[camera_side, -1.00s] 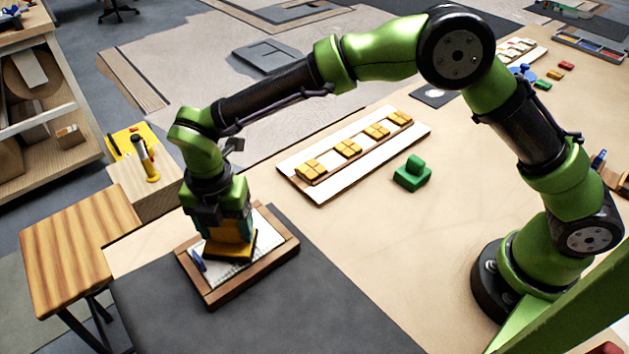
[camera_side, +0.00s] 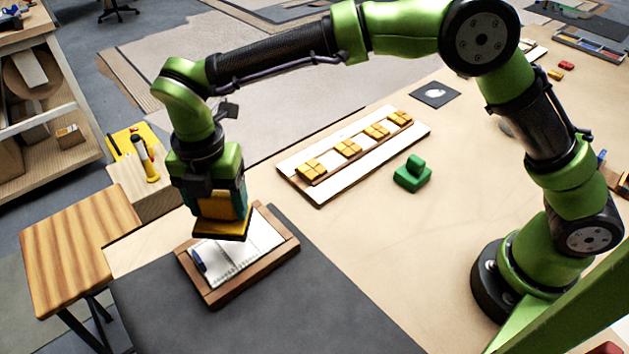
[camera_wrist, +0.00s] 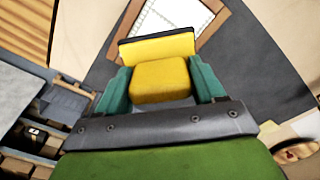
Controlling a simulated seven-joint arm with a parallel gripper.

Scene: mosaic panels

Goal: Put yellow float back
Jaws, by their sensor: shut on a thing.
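The yellow float (camera_side: 221,217) has a yellow block handle on a flat plate with a dark underside. My gripper (camera_side: 222,203) is shut on its handle and holds it in the air above the wooden tray (camera_side: 262,276). In the wrist view the float (camera_wrist: 160,82) sits between the two teal fingers of my gripper (camera_wrist: 160,88), its plate beyond them. A sheet with a grid (camera_side: 243,247) and a blue pen-like thing (camera_side: 198,261) lie in the tray.
A white board (camera_side: 322,191) with several yellow tile groups and a green block-shaped tool (camera_side: 412,175) lie on the table. A wooden block (camera_side: 148,192) bearing a yellow-handled tool (camera_side: 147,160) stands at the left, by a striped wooden stool (camera_side: 78,235). A dark mat (camera_side: 260,325) lies in front.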

